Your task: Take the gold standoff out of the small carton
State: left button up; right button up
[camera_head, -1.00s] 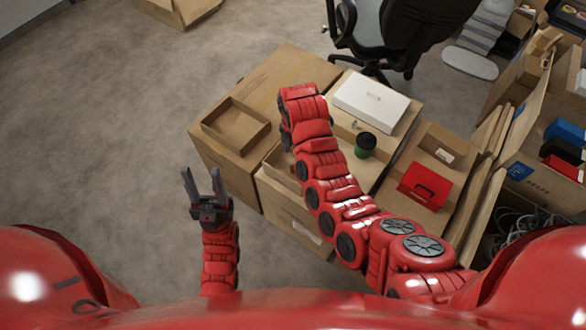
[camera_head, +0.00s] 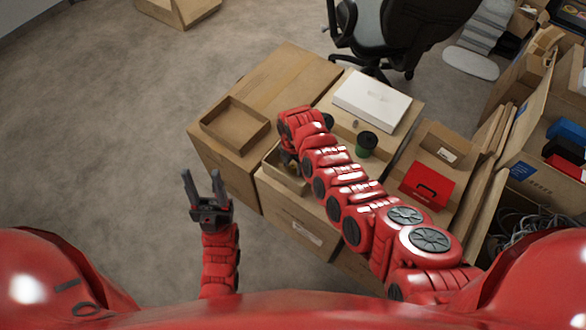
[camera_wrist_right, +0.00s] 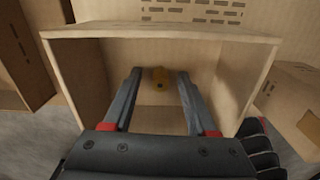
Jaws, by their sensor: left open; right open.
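The gold standoff (camera_wrist_right: 160,80) shows in the right wrist view inside the small carton (camera_wrist_right: 258,62), near its far wall. My right gripper (camera_wrist_right: 160,73) is open and reaches into the carton, with one finger to each side of the standoff. I cannot tell whether either finger touches it. In the head view the small carton (camera_head: 284,178) stands on a larger carton, partly hidden by my right arm, and the standoff cannot be seen there. My left gripper (camera_head: 204,186) is open and empty, over the floor left of the cartons.
A shallow open box (camera_head: 236,141) sits on the large carton at left. A white box (camera_head: 371,101), a dark green cup (camera_head: 366,145) and a red box (camera_head: 425,187) stand right of my right arm. An office chair (camera_head: 385,30) is behind.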

grip_shut()
dwell(0.3)
dwell(0.3)
